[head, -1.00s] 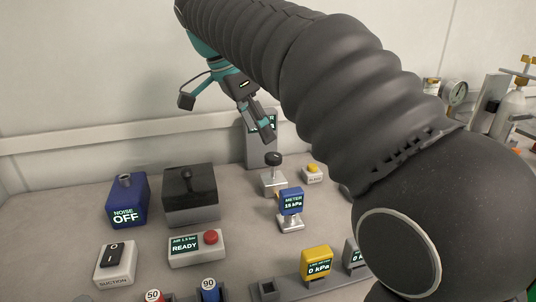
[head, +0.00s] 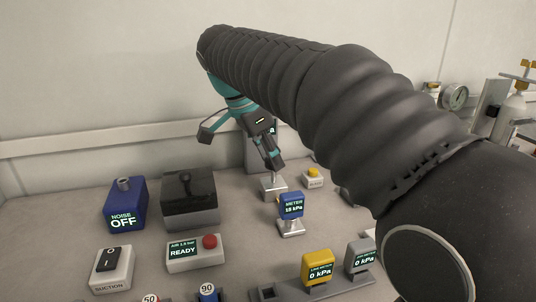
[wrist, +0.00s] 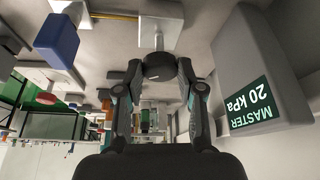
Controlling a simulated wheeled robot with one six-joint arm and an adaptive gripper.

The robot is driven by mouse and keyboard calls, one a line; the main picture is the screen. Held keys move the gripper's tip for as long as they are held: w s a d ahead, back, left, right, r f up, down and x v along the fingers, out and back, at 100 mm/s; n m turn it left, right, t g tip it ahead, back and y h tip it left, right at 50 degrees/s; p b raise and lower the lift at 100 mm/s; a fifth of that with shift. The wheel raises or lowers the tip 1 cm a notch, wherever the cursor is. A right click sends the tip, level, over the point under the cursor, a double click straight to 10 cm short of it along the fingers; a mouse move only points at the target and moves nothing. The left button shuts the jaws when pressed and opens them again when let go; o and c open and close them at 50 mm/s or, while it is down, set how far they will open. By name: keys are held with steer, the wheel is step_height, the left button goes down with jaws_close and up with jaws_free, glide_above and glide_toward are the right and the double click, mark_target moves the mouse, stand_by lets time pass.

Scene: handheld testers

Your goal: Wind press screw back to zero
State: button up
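The press screw has a black round knob (wrist: 160,66) on a pale metal block (wrist: 160,28). In the wrist view the knob lies between the fingertips of my gripper (wrist: 160,72), one finger on each side. Any gap is too small to judge, so I cannot tell whether they grip it. In the head view my gripper (head: 273,163) reaches down over the screw and hides the knob; the block (head: 272,186) shows below. The blue meter (head: 291,206) stands just in front, its kPa reading small, seemingly 18. The grey master gauge (wrist: 262,75) reads 20 kPa.
A yellow-button box (head: 313,178) sits right of the press. A dark lever box (head: 190,198), blue noise box (head: 125,204), READY box (head: 196,253) and suction switch (head: 111,270) stand left. Yellow (head: 317,267) and grey (head: 360,256) testers stand in front.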

steer(key=shift+c, duration=1.2)
steer(key=shift+s+a, duration=0.1)
steer(key=n, duration=0.1)
steer(key=n+t, duration=0.1)
steer(key=n, duration=0.1)
steer(key=n+y, duration=0.1)
steer(key=shift+s+d+f+n+t+b, duration=0.1)
steer(key=shift+s+d+n+t+b, duration=0.05)
steer(key=shift+d+n+t+b, duration=0.2)
steer(key=n+y, duration=0.1)
steer(key=n, duration=0.2)
steer(key=n+t+y, duration=0.1)
steer(key=n, duration=0.2)
steer(key=shift+d+n, duration=0.2)
steer(key=shift+n, duration=0.05)
steer(key=n+y, duration=0.1)
steer(key=n, duration=0.2)
steer(key=n+y+p, duration=0.1)
steer(key=n, duration=0.2)
steer(key=shift+d+g+y, duration=0.2)
steer(key=shift+g+y, duration=0.15)
steer(key=shift+y, duration=0.05)
steer(key=n+y+p, duration=0.1)
steer(key=n, duration=0.3)
steer(key=shift+d+g, duration=0.1)
steer(key=shift+g, duration=0.3)
steer(key=shift+n+g+y+p, duration=0.3)
steer(key=shift+n+y, duration=0.1)
steer(key=shift+n, duration=0.6)
